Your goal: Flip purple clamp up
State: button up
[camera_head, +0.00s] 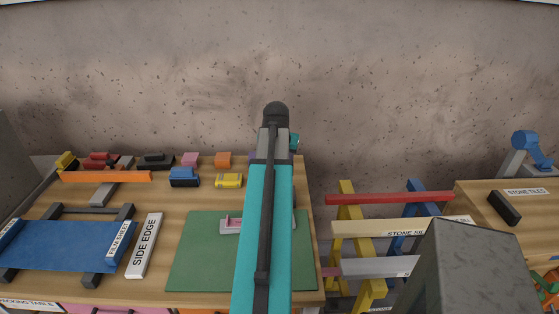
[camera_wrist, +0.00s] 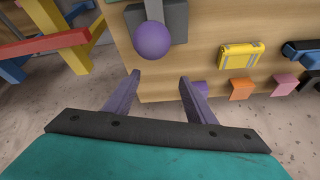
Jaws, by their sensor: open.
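In the wrist view a purple ball (camera_wrist: 152,40) sits against a dark grey block (camera_wrist: 174,22) on the wooden table; it appears to be the knob of the purple clamp. The rest of the clamp is cut off by the top of the picture. My gripper (camera_wrist: 160,77) has two purple fingers, spread apart with nothing between them. The ball lies just beyond the fingertips, roughly in line with the gap, apart from both. In the head view my teal arm covers the clamp and the gripper.
A yellow case (camera_wrist: 241,56) and orange block (camera_wrist: 241,88) stand beside the clamp area in the wrist view. The head view shows a green mat (camera_head: 195,262), blue film sheet (camera_head: 65,245) and white side edge (camera_head: 145,245). Coloured trestles (camera_head: 370,288) stand right of the table.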

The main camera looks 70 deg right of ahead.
grip_shut()
dwell(0.3)
dwell(1.1)
jog(key=c, duration=1.2)
grip_release()
jog(key=o, duration=1.2)
jog(key=shift+r, duration=0.1)
jog(key=b+v, duration=0.2)
jog(key=v, duration=1.1)
jog(key=shift+a+r, duration=0.15)
jog(key=shift+r, duration=0.1)
